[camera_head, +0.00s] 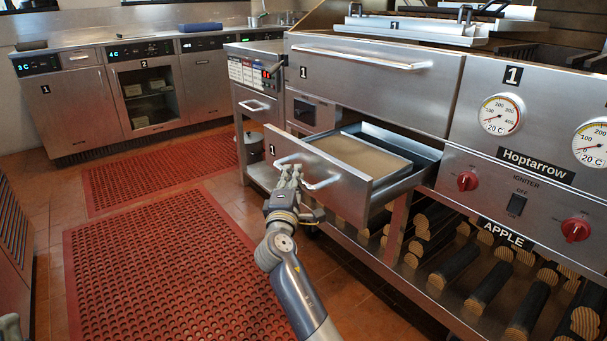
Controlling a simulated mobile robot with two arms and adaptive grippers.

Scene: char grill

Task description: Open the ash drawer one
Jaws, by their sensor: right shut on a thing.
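The ash drawer one (341,186) is a steel drawer with a "1" label on its front, below a wide closed steel panel of the grill. It stands pulled out, and a flat tan surface (358,155) shows inside it. Its bar handle (322,184) runs across the front. My right gripper (288,180) is at the left part of this handle and is shut on it. The fingertips partly hide the handle there.
Split logs (480,285) lie on the shelf below the grill. Gauges and red knobs (467,181) are on the grill front at right. Red perforated mats (170,265) cover the floor at left, with free room there. Steel counters (80,105) stand at the back left.

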